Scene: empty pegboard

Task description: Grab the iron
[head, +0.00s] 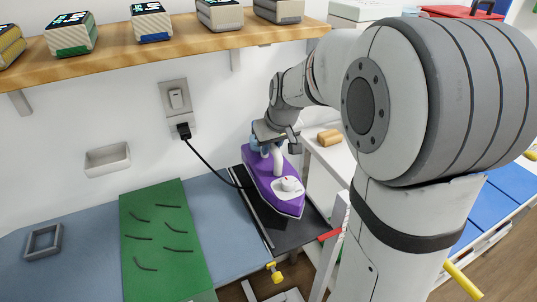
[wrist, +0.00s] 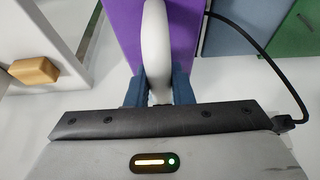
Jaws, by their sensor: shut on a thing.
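The iron (head: 272,186) is purple with a white handle and a white knob. It stands on a dark pad (head: 252,216) at the right end of the work surface in the head view. My gripper (head: 274,148) is at the rear part of the iron's handle, reaching in from above. In the wrist view the blue fingers of my gripper (wrist: 160,90) are on both sides of the white handle (wrist: 156,45), shut on it. The purple body of the iron (wrist: 122,25) shows beyond. Whether the iron's base touches the pad cannot be told.
A black cord (head: 208,163) runs from a wall socket (head: 176,100) to the iron. A green mat (head: 160,240) with dark marks lies left on the blue-grey surface. A wooden shelf (head: 180,47) with boxes is above. My arm hides much of the right side.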

